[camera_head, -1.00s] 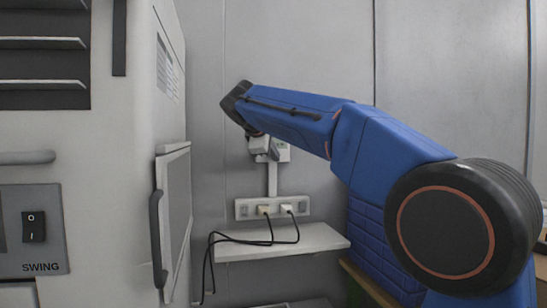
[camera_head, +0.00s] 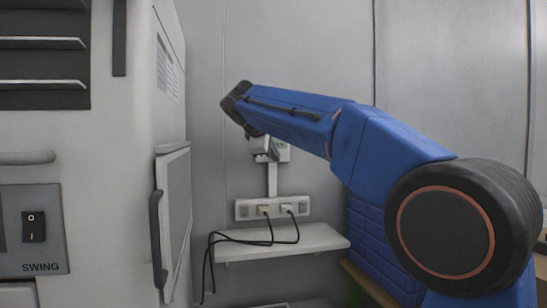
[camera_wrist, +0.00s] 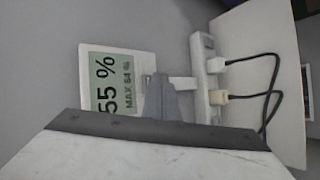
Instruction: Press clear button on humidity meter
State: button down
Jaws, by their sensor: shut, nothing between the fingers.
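The humidity meter (camera_wrist: 112,55) is a white box with a green display, turned sideways in the wrist view. It reads 55 % and MAX 64 %. In the head view only a part of the meter (camera_head: 284,154) shows beside my gripper, on the wall above the socket strip. My gripper (camera_wrist: 158,92) is shut and empty. In the wrist view its tip overlaps the meter's right edge; I cannot tell if it touches. In the head view my gripper (camera_head: 268,154) is in front of the meter. I cannot make out the clear button.
A socket strip (camera_head: 272,208) with two plugs sits below the meter, above a white shelf (camera_head: 300,240). Black cables (camera_head: 240,241) hang over the shelf. A large white cabinet (camera_head: 120,160) with a handle stands at left. Blue crates (camera_head: 368,235) are at right.

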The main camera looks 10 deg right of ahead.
jog(key=shift+w, duration=0.2)
dwell(0.5)
jog(key=shift+w, duration=0.25)
jog(key=shift+w, duration=0.3)
dwell(0.8)
jog(key=shift+s, duration=0.75)
jog(key=shift+s, duration=0.15)
jog(key=s, duration=0.4)
jog(key=shift+s, duration=0.35)
dwell(0.6)
